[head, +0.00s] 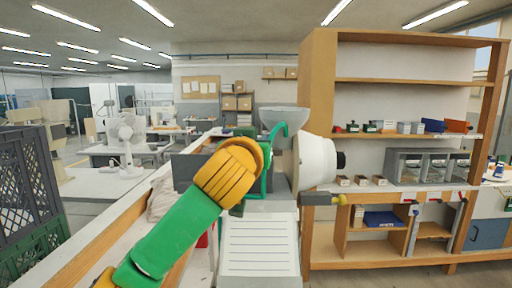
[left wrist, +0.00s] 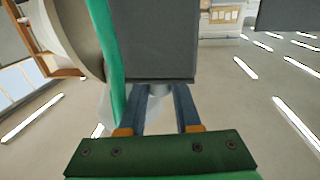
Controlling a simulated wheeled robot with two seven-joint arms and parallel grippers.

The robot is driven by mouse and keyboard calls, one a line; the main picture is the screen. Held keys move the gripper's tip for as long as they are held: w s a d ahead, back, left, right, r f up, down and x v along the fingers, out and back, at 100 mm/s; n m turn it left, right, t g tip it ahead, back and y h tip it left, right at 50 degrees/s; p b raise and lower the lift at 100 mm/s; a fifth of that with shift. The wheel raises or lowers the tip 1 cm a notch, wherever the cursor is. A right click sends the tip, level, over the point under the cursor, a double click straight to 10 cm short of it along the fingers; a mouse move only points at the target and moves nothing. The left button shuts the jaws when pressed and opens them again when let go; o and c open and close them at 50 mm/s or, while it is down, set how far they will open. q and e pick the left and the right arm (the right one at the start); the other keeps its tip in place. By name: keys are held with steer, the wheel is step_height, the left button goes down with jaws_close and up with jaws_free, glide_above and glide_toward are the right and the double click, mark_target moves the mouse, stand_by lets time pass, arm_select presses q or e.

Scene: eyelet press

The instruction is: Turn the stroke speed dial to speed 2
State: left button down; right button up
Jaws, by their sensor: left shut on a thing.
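The stroke speed dial (left wrist: 158,90) shows in the left wrist view as a small pale knob, partly hidden at the edge of a dark grey box (left wrist: 155,40). My left gripper (left wrist: 160,104) has its two blue-grey fingers on either side of the dial, shut on it. The dial's marks and its setting cannot be read. In the head view, my left arm reaches up to the press, and its orange wrist hides the fingers and the dial. The dark grey box (head: 186,172) shows there behind the wrist. My right gripper is not in view.
The press has a green curved bar (head: 282,130), a grey hopper (head: 284,116) and a white round housing (head: 316,162) close to my wrist. A lined white panel (head: 258,246) is below. Wooden shelves (head: 318,110) stand right; a dark crate (head: 28,190) stands left.

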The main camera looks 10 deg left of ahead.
arm_select(q)
steer(key=shift+n+y, duration=0.6)
steer(key=shift+y, duration=0.6)
steer(key=c, duration=0.6)
jaws_free()
